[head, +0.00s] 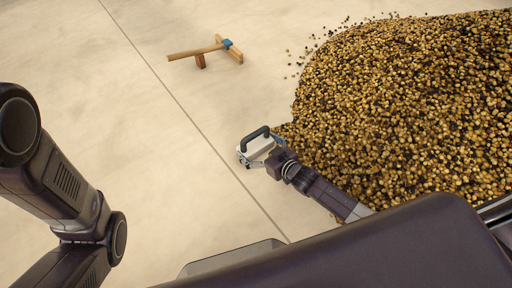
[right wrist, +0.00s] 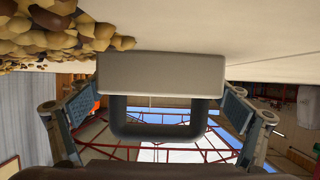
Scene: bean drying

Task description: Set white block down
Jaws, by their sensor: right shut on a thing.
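The white block (head: 256,149) with a dark, loop-shaped handle (head: 254,133) is at my right gripper (head: 264,157), beside the left edge of the bean pile. In the right wrist view the block (right wrist: 160,75) lies between the two fingers of the right gripper (right wrist: 158,100), with its dark handle (right wrist: 160,135) toward the palm. The right gripper is shut on the block. The block is close to the floor; I cannot tell whether it touches. My left arm shows at the left of the head view, but its gripper does not.
A large pile of beans (head: 400,100) covers the right side of the floor, with loose beans at its edge. A wooden tool with a blue joint (head: 227,44) lies farther back. The pale floor (head: 130,130) to the left is clear, crossed by a thin seam.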

